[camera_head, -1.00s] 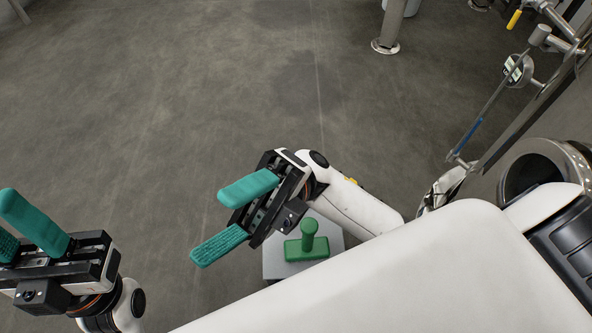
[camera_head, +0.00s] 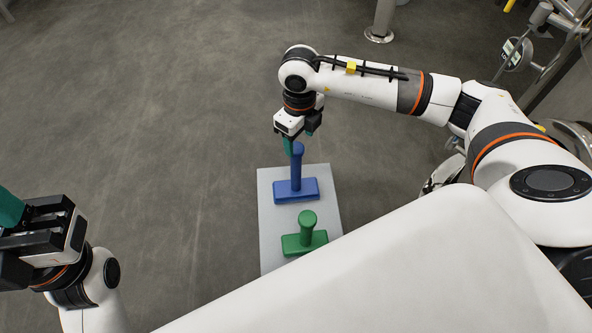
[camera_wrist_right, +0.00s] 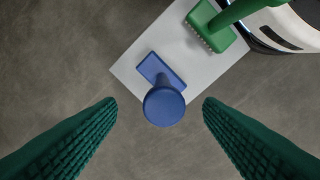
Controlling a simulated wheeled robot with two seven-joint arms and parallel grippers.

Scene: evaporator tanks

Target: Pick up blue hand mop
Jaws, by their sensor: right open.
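The blue hand mop (camera_head: 296,185) stands upright on a light grey board, its flat head down and its handle up. In the right wrist view the blue mop (camera_wrist_right: 164,103) is seen from above, its round handle end between and ahead of the two green fingers. My right gripper (camera_head: 291,146) is above the mop, pointing down, with a green finger beside the handle top. In the wrist view the right gripper (camera_wrist_right: 160,112) is open and empty. My left gripper (camera_head: 8,215) is at the left edge, partly cut off; its opening cannot be made out.
A green hand mop (camera_head: 305,236) stands on the same board (camera_head: 268,235), nearer to me than the blue one. Metal pipes (camera_head: 543,55) are at the upper right. The floor left of the board is clear.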

